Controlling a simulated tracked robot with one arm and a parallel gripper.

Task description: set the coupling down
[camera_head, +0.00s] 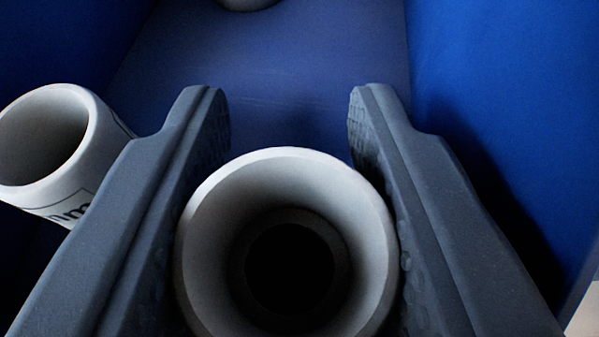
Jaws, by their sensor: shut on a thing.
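The coupling is a white hollow tube (208,237) in the lower middle of the camera_head view, its open round end facing me and its inside dark. My gripper (289,125) has one dark grey, textured finger on each side of it. The fingers are shut on the coupling, and their tips reach past it. The lower part of the coupling is hidden below its rim and by the picture's edge. I cannot tell whether it touches the floor below.
A second white tube with dark lettering (84,165) stands tilted at the left, close to my left finger. Blue walls (500,90) rise at both sides of a blue floor (290,60). A grey rounded thing (247,4) shows at the top edge.

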